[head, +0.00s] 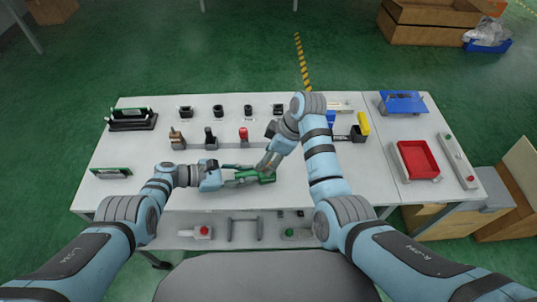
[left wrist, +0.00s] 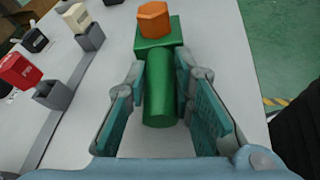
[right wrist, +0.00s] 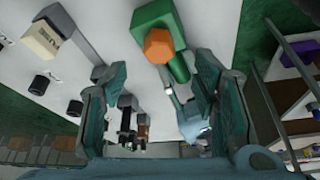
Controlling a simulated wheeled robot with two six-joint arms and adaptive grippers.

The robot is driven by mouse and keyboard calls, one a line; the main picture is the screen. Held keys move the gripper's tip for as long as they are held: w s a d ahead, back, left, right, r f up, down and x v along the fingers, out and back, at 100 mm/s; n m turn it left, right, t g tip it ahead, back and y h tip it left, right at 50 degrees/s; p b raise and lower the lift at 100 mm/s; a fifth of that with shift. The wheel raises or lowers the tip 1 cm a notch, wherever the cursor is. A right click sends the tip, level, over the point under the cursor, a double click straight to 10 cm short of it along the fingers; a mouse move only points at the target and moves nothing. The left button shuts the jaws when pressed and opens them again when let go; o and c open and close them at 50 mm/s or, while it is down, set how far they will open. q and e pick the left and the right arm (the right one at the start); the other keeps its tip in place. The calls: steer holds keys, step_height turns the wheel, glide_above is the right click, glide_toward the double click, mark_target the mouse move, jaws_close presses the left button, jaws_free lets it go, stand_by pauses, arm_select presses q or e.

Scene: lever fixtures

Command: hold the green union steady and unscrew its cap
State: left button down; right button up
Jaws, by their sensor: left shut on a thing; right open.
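The green union (head: 265,177) lies low over the front middle of the white table. In the left wrist view its round green body (left wrist: 160,95) runs between the fingers of my left gripper (left wrist: 163,88), which is shut on it. The orange six-sided cap (left wrist: 154,19) sits on the block at the union's far end. My right gripper (right wrist: 160,68) is open and empty. In the right wrist view the cap (right wrist: 158,45) appears between and just beyond its fingertips, with no visible contact. In the head view the right fingers (head: 267,163) largely hide the cap.
A row of levers with a red one (head: 243,134) stands behind the union. Black sockets (head: 218,111) line the back. A red tray (head: 418,160) and a blue item (head: 402,102) are at the right.

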steer(key=shift+f, duration=1.5)
jaws_close()
steer(key=n+g, duration=0.1)
steer(key=n, duration=0.2)
steer(key=shift+w+r, duration=0.15)
steer(key=shift+n+g, duration=0.5)
steer(key=shift+n, duration=0.5)
steer(key=shift+c, duration=0.3)
jaws_free()
steer(key=shift+r, duration=1.4)
